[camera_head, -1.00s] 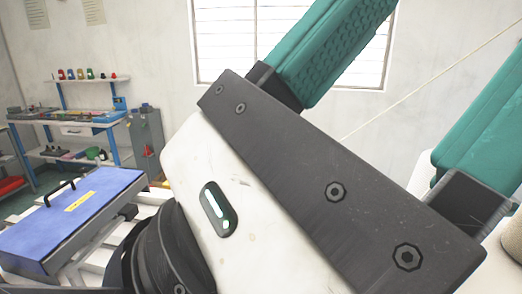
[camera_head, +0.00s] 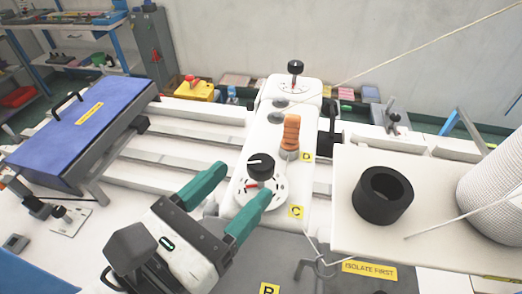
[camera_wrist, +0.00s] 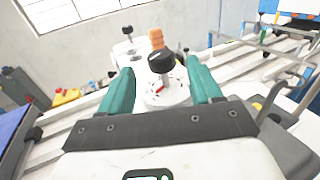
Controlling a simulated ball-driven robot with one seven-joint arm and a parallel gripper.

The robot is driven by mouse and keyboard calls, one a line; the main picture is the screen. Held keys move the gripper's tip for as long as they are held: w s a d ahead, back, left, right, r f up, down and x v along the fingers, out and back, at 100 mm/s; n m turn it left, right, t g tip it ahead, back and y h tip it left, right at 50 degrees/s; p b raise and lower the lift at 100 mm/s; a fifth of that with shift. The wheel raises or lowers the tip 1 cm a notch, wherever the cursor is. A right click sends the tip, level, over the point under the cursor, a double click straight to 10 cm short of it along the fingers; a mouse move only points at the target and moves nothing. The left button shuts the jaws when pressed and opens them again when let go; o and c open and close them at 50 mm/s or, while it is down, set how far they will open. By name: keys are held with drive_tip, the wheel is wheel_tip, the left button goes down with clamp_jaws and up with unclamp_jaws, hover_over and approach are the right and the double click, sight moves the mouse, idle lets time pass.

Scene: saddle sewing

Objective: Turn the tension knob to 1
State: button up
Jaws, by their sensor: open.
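A black knob (camera_head: 261,164) stands on a round white dial (camera_head: 276,192) with a red mark, on the white machine housing beside the yellow C label (camera_head: 296,212). Its numbers are too small to read. A second black-topped knob (camera_head: 295,67) stands on another dial farther back. My gripper (camera_head: 243,182) is open and empty, its teal fingers reaching toward the nearer knob from the front left. In the wrist view, the nearer knob (camera_wrist: 161,62) shows between the two fingers of my gripper (camera_wrist: 161,74). I cannot tell whether either finger touches it.
An orange handle (camera_head: 291,133) rises just behind the nearer knob, by the D label. At right, a board (camera_head: 350,225) carries a black ring (camera_head: 383,195) and a white thread cone (camera_head: 495,190). A blue case (camera_head: 80,135) lies at left. A thread crosses the upper right.

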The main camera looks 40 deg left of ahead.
sight(263, 161)
drive_tip(key=shift+w+a+p, duration=0.2)
drive_tip(key=shift+w+p, duration=0.2)
drive_tip(key=shift+w, duration=1.1)
drive_tip(key=shift+w+a+p, duration=0.2)
drive_tip(key=shift+w+p, duration=0.15)
drive_tip(key=shift+w, duration=1.15)
drive_tip(key=c, duration=0.9)
drive_tip(key=shift+d+r+n+y+p, duration=0.1)
drive_tip(key=shift+r+n+y+p, duration=0.15)
drive_tip(key=shift+n+y+p, duration=0.55)
drive_tip(key=shift+c, duration=0.2)
drive_tip(key=shift+y+p, duration=0.35)
drive_tip(key=shift+y, duration=0.05)
drive_tip(key=shift+f+g, duration=0.15)
drive_tip(key=shift+g, duration=0.15)
drive_tip(key=o, duration=0.9)
drive_tip(key=shift+o, duration=0.2)
drive_tip(key=shift+s, duration=0.1)
